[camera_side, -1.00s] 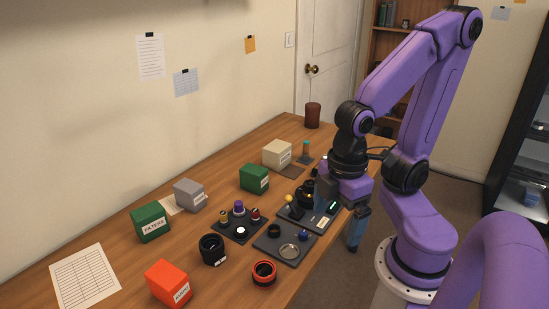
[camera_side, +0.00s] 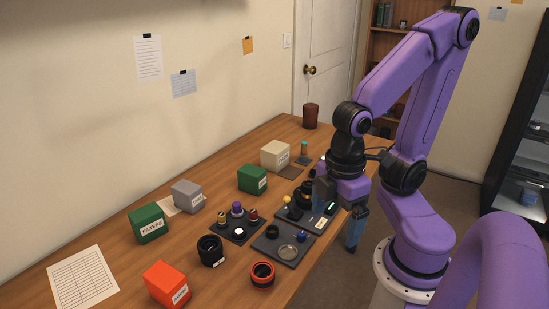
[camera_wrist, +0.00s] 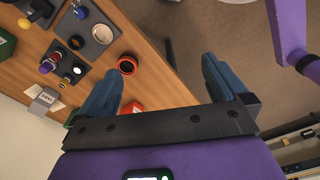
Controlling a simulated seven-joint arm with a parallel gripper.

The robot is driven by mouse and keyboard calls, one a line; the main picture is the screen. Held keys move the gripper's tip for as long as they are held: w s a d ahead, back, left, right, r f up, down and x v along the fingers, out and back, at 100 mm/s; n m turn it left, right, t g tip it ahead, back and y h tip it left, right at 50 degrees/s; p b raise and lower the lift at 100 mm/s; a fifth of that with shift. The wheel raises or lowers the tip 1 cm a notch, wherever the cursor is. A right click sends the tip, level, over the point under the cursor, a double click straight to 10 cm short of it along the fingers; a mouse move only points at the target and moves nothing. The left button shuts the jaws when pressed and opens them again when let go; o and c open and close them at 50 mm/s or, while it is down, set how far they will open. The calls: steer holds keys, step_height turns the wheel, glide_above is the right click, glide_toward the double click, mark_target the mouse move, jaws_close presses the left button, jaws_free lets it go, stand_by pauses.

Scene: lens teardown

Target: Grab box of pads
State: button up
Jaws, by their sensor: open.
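Several labelled boxes stand on the wooden table, and I cannot tell for certain which one holds pads. They are an orange-red box (camera_side: 162,281) at the near left, a green box with a label like "FILTERS" (camera_side: 145,219), a grey box (camera_side: 186,194), a second green box (camera_side: 251,177) and a beige box (camera_side: 273,153). My gripper (camera_side: 338,222) is open and empty at the table's right edge, apart from all the boxes. In the wrist view its two blue fingers (camera_wrist: 162,66) are spread. The orange-red box (camera_wrist: 131,107) shows partly behind the left finger, and the grey box (camera_wrist: 45,101) lies further left.
Dark trays (camera_side: 266,249) with small lens parts lie between my gripper and the boxes. A black lens barrel (camera_side: 210,251) and a red-black ring (camera_side: 262,274) stand at the front. A brown cup (camera_side: 311,116) is at the back. A paper sheet (camera_side: 82,278) lies at the left.

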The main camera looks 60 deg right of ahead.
steer(key=w+d+f+n+t+h, duration=0.15)
steer(key=w+h, duration=0.25)
steer(key=w, duration=1)
steer(key=w+d+f+n+h, duration=0.1)
steer(key=w+d+f+h, duration=0.15)
steer(key=w, duration=1.25)
steer(key=n+g+h, duration=0.2)
steer(key=n+h, duration=0.1)
steer(key=h, duration=0.4)
glide_toward(271, 149)
steer(key=x, duration=0.5)
steer(key=shift+s+a+f, duration=0.15)
steer(key=shift+s+f, duration=0.1)
steer(key=shift+s, duration=0.1)
steer(key=shift+w+r+x, duration=0.15)
steer(key=shift+x, duration=1.35)
steer(key=shift+w+r+x, duration=0.1)
steer(key=shift+x, duration=1.4)
steer(key=shift+h, duration=0.25)
steer(key=c, duration=0.9)
